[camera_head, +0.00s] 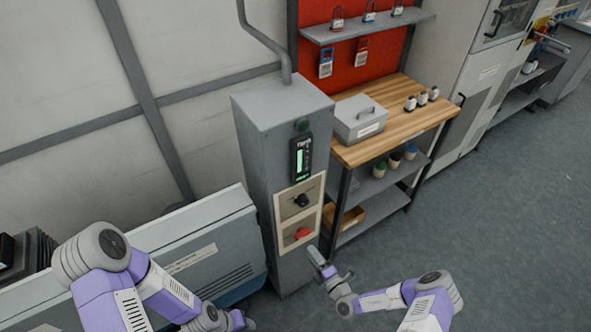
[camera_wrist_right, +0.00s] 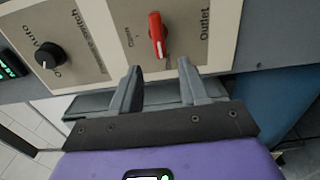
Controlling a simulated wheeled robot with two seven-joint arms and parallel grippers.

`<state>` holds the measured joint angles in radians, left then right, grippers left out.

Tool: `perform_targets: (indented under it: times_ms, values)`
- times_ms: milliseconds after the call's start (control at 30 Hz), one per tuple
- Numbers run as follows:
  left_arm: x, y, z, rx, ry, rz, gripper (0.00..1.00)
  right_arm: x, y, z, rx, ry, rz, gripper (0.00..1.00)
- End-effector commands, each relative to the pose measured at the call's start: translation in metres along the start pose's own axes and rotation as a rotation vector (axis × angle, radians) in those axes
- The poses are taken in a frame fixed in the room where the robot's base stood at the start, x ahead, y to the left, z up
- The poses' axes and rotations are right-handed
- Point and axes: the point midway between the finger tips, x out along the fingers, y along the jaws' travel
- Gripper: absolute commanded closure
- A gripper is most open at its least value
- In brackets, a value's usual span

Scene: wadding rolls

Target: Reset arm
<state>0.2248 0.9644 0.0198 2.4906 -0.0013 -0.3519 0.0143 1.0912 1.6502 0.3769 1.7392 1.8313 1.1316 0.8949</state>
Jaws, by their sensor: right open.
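My right gripper (camera_head: 322,262) is in front of the grey control cabinet (camera_head: 264,150), just below and right of the red knob (camera_head: 302,234). In the right wrist view my right gripper (camera_wrist_right: 160,84) has its fingers apart with nothing between them. The red knob (camera_wrist_right: 156,34) is beyond the fingertips on a beige plate marked "Outlet" and appears apart from them. A black selector knob (camera_wrist_right: 48,55) marked "Auto" is to its left; it also shows in the head view (camera_head: 301,200). My left gripper (camera_head: 238,321) is at the bottom edge, too small and partly hidden to read.
A lit green display (camera_head: 301,158) sits above the knobs. A wooden-topped bench (camera_head: 385,135) with a grey box (camera_head: 361,119) stands right of the cabinet. A low grey unit (camera_head: 190,262) is at left, close to my left arm. The floor at right (camera_head: 500,230) is clear.

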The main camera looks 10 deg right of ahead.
Motion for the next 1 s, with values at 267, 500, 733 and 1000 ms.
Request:
perform_targets:
  times_ms: [267,500,733,1000]
  values:
    - [0.0,0.0,0.0,0.0,0.0,0.0,0.57,0.003,0.009,-0.03,-0.074,0.136,0.002,0.55]
    - [0.0,0.0,0.0,0.0,0.0,0.0,0.57,-0.053,0.032,-0.169,-0.594,0.882,0.093,0.55]
    - [0.0,0.0,0.0,0.0,0.0,0.0,0.57,-0.16,0.018,-0.205,-1.315,1.576,0.408,0.55]
    - [0.0,0.0,0.0,0.0,0.0,0.0,0.57,-0.19,0.019,-0.152,2.196,-1.969,-1.054,0.55]
